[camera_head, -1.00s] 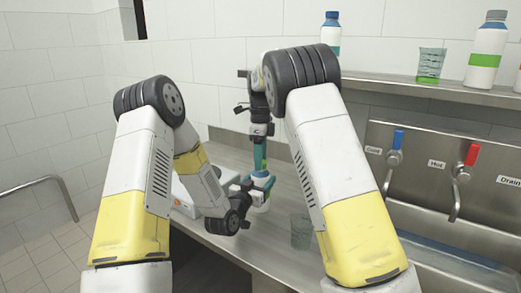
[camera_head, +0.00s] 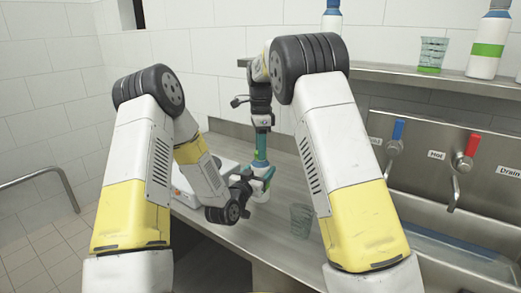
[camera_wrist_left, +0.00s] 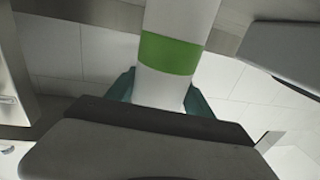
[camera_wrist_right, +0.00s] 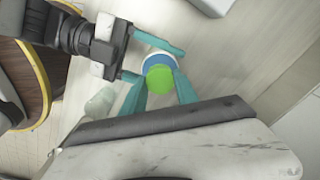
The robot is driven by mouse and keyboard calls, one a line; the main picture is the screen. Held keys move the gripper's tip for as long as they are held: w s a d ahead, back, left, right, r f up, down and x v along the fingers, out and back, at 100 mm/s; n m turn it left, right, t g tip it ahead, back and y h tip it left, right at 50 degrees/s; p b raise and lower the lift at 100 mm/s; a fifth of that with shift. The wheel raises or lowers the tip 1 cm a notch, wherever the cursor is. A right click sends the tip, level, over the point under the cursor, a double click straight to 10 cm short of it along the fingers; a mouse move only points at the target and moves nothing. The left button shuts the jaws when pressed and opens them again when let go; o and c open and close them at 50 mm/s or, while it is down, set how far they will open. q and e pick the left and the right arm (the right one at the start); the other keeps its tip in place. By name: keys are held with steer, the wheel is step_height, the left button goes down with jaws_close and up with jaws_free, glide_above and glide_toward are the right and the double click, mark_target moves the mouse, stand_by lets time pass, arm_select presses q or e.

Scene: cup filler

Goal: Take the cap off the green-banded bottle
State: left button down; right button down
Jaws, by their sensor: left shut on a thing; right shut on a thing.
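The green-banded bottle (camera_wrist_left: 172,15) is white and stands upright above the counter in the head view (camera_head: 260,196). Its green band (camera_wrist_left: 170,53) is clear in the left wrist view. My left gripper (camera_head: 262,180) is shut around the bottle from the left. My right gripper (camera_head: 261,155) points down from above the bottle. In the right wrist view its teal fingers close on a green round cap (camera_wrist_right: 168,95). The bottle's blue and white top (camera_wrist_right: 157,63) shows just behind the cap. I cannot tell whether the cap and bottle are touching or apart.
A clear cup (camera_head: 301,220) stands on the metal counter (camera_head: 285,245) right of the bottle. A pale box (camera_head: 183,192) lies behind my left forearm. The shelf (camera_head: 430,84) holds two bottles and a green-tinted cup (camera_head: 432,53). Taps and a sink are at the right.

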steer(key=n, duration=1.6)
steer(key=shift+r+n, duration=0.1)
steer(key=shift+n, duration=0.2)
steer(key=n, duration=1.1)
steer(key=shift+n, duration=0.3)
steer(key=n, duration=0.3)
steer(key=shift+n, duration=0.3)
steer(key=shift+r, duration=0.2)
steer(key=shift+r, duration=0.95)
